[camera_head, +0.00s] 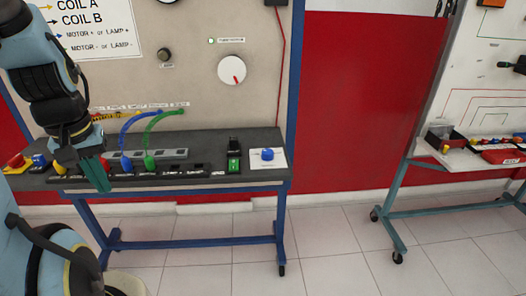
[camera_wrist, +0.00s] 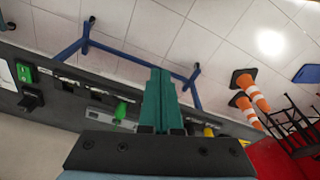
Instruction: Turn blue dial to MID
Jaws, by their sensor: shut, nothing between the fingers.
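The blue dial (camera_head: 267,154) sits on a white plate at the right end of the dark bench top in the head view. The marking of its position is too small to read. My gripper (camera_head: 103,188) is at the bench's front edge on the left, well to the left of the dial. Its green fingers are shut together with nothing between them. The wrist view shows the shut fingers (camera_wrist: 159,75) pointing past the bench edge toward the floor. The dial cannot be made out in the wrist view.
A green rocker switch (camera_head: 233,163) stands just left of the dial. Blue and green cables (camera_head: 150,125) arc up from the bench to the panel. A white round knob (camera_head: 231,70) is on the panel. Orange cones (camera_wrist: 249,90) stand on the floor.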

